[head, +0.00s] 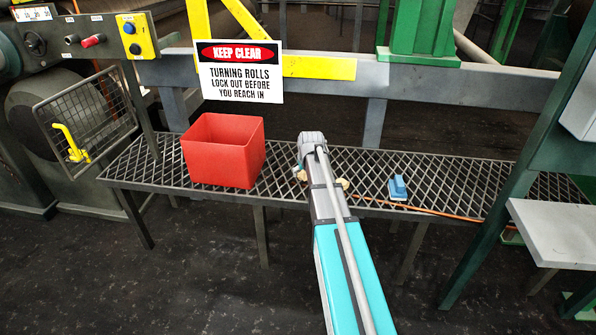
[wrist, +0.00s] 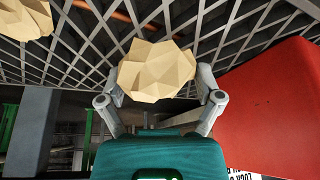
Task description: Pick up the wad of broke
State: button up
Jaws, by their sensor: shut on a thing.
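A crumpled tan wad of broke (wrist: 155,72) sits between the two fingers of my gripper (wrist: 160,84) in the wrist view. The fingers are shut on it, one at each side. The metal grating lies behind it; I cannot tell how far it is from the grating. A second tan wad (wrist: 24,18) lies at the upper left of that view. In the head view a small tan piece (head: 343,184) shows beside my arm on the grating.
A red open bin (head: 224,150) stands on the grating shelf (head: 285,170) left of my arm; it fills the right of the wrist view (wrist: 270,105). A blue object (head: 398,188) and an orange line (head: 430,211) lie to the right. A warning sign (head: 238,72) hangs behind.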

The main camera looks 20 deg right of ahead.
jog(key=s+r+p, duration=0.2)
jog(key=s+r, duration=0.1)
jog(key=shift+s+d+r+p, duration=0.1)
jog(key=shift+d+r+p, duration=0.2)
jog(key=shift+r+p, duration=0.1)
jog(key=s+d+r+p, duration=0.2)
jog(key=s+r+p, duration=0.1)
jog(key=s, duration=0.4)
jog(key=shift+s, duration=0.4)
dwell(0.9)
jog(key=shift+s+d, duration=0.1)
